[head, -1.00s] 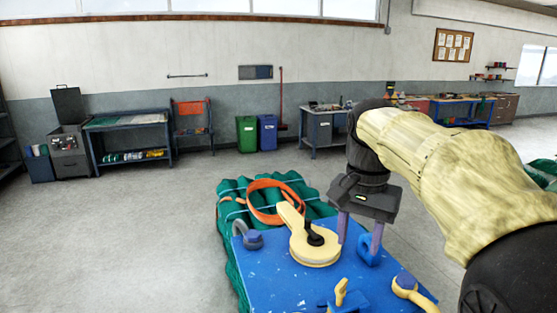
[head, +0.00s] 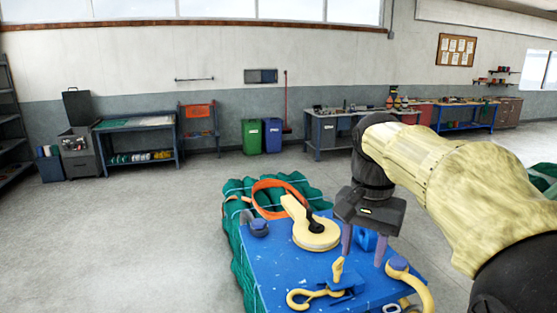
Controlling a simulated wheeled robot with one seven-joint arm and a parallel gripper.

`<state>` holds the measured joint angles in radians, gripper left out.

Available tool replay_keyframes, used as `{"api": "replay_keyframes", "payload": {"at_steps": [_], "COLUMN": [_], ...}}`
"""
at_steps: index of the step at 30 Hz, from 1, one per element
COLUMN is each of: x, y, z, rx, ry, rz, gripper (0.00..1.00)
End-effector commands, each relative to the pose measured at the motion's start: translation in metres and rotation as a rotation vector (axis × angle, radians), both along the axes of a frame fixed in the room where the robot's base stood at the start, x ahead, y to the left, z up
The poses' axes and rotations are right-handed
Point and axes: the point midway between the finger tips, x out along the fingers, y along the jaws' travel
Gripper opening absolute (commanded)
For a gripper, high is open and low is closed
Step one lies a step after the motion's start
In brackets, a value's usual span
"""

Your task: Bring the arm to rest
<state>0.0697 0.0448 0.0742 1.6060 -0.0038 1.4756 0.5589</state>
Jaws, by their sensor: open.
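My arm comes in from the right, in a pale yellow sleeve. My gripper (head: 363,246) points down over the right side of the blue board (head: 275,281). Its two purple-grey fingers stand apart with nothing held between them. A blue piece (head: 366,239) shows behind and between the fingers; whether the fingertips touch the board or anything on it I cannot tell. A cream pulley block (head: 309,228) with a black pin lies just left of the gripper. A yellow hook (head: 422,289) with a purple-grey top lies close to the right finger.
A grey shackle (head: 257,226) lies at the board's left edge. Green netting (head: 235,190) with an orange strap (head: 262,186) lies behind and beside the board. Floor to the left is clear.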

Motion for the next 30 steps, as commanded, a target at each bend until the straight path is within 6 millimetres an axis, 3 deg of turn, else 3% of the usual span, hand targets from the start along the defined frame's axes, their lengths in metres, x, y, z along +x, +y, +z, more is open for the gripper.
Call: {"api": "replay_keyframes", "payload": {"at_steps": [11,17,24,30], "x": [0.002,-0.005,-0.036,-0.073], "y": [0.001,0.001,0.001,0.001], "z": [-0.057,-0.11,-0.194,-0.246], "rx": [-0.004,-0.011,-0.032,-0.057], "ry": [-0.035,-0.071,-0.137,-0.188], "rz": [0.106,0.204,0.38,0.512], "gripper": [0.44,0.44,0.44,0.44]}}
